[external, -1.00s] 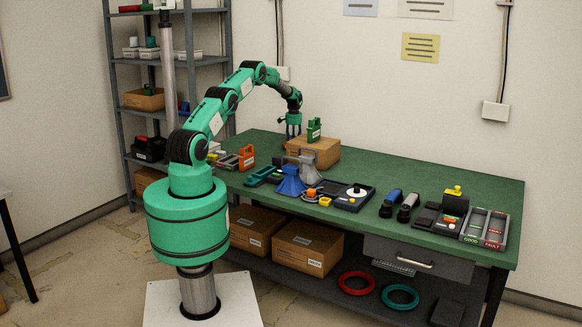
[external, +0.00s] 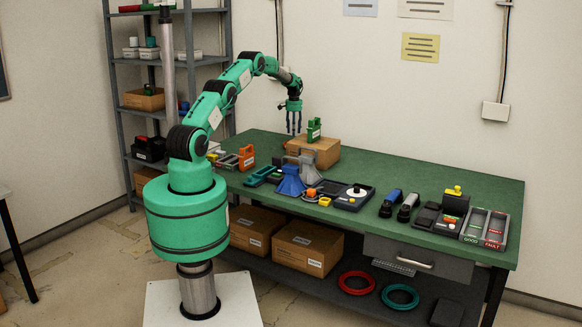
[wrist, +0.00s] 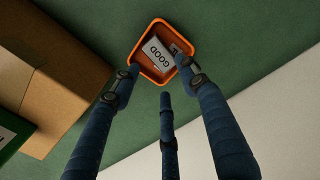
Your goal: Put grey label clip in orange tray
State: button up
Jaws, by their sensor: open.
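The orange tray (wrist: 136,57) lies on the green bench top in the wrist view. Inside it lies a pale grey piece lettered GOOD (wrist: 157,50), likely the grey label clip. A smaller darker grey piece (wrist: 175,48) is beside it, partly hidden by a finger. My gripper (wrist: 162,75) is open, its three fingers spread above the tray with nothing between them. In the external view my gripper (external: 293,126) hangs fingers down just behind the cardboard box, over the bench's back left. The tray cannot be made out there.
A cardboard box (external: 322,153) with a green tagged block (external: 314,130) on it stands close beside my gripper; the box also shows in the wrist view (wrist: 45,70). Grey and blue funnel-like stands (external: 290,182) are in front. The wall is behind the bench.

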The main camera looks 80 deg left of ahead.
jog(key=shift+r+p, duration=0.35)
jog(key=shift+r, duration=1.9)
jog(key=shift+r, duration=0.1)
